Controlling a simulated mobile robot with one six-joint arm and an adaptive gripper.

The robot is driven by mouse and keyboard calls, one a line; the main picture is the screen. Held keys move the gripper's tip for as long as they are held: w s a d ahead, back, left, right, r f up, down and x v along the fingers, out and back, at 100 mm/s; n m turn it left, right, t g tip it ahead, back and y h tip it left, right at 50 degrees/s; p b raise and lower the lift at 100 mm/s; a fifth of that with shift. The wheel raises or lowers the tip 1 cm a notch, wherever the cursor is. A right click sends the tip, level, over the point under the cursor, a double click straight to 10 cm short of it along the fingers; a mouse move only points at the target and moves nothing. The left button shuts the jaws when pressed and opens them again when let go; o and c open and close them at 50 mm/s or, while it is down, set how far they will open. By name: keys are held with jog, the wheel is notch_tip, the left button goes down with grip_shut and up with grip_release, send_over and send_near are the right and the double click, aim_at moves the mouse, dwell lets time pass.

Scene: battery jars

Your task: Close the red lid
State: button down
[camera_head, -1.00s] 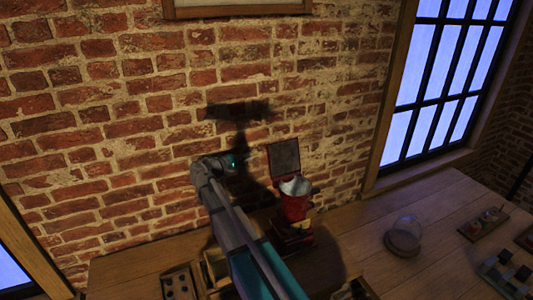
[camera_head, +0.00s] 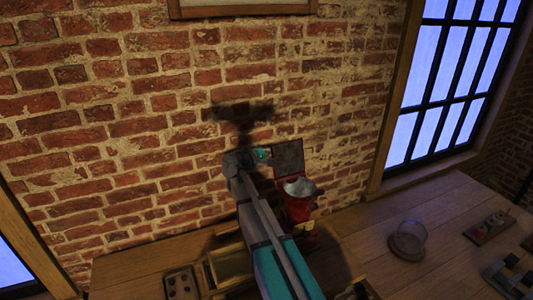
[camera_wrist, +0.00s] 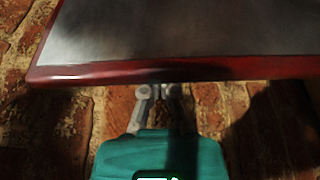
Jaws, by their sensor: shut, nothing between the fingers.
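The red lid (camera_head: 288,157) stands open and upright, its dark grey inner face towards the head camera. Below it is the red box-like body (camera_head: 297,207) with a silvery piece (camera_head: 299,187) at its top. In the wrist view the lid (camera_wrist: 150,72) fills the top, its red edge crossing above my gripper (camera_wrist: 160,90). The fingers are shut and empty. Their tips reach up to the lid's edge and appear partly hidden behind it; I cannot tell whether they touch. In the head view the arm's end is just left of the lid, against the brick wall.
The brick wall (camera_head: 150,130) is close behind the lid. A clear glass dome (camera_head: 409,238) stands on the wooden table to the right. A wooden box (camera_head: 231,265) and a tray with dark holes (camera_head: 181,283) lie left of my arm. The table between the red body and dome is largely clear.

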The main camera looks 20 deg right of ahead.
aim_at(277, 152)
jog(key=shift+s+r, duration=0.25)
jog(key=shift+s, duration=0.45)
jog(key=shift+s+r, duration=0.25)
jog(key=shift+s, duration=0.45)
jog(key=shift+s+d+r, duration=0.1)
jog(key=shift+s+d, duration=0.05)
jog(key=shift+d, duration=0.05)
